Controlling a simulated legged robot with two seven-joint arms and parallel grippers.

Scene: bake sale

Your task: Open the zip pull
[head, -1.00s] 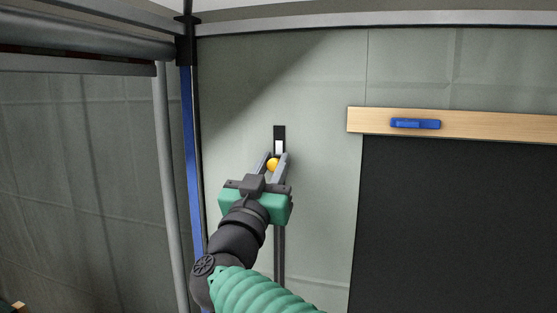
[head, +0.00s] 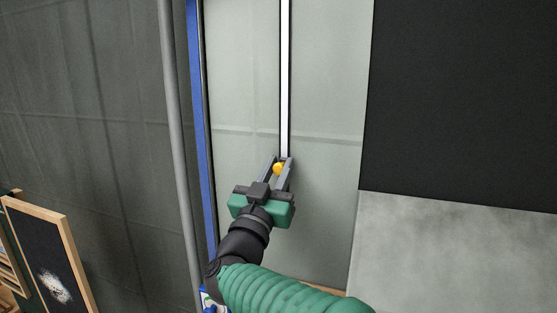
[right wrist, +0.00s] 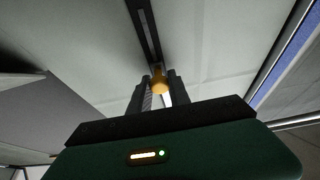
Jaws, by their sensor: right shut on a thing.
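The zip pull (head: 279,169) is a small orange-yellow knob on the grey fabric wall (head: 325,150). My right gripper (head: 280,161) is shut on it, with a finger on each side. In the right wrist view the pull (right wrist: 158,83) sits between the two fingertips (right wrist: 158,80), beside a dark zip track (right wrist: 146,30). In the head view a long bright white strip (head: 285,80), dark along its left edge, runs straight up from the pull to the top of the picture. The zip below the pull is largely hidden by my gripper. My left gripper is not in view.
A blue post (head: 198,120) and a grey pole (head: 172,130) stand left of the zip. A large black panel (head: 465,100) is at the right. A wood-framed chalkboard (head: 55,255) stands at the lower left. The wall around my gripper is clear.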

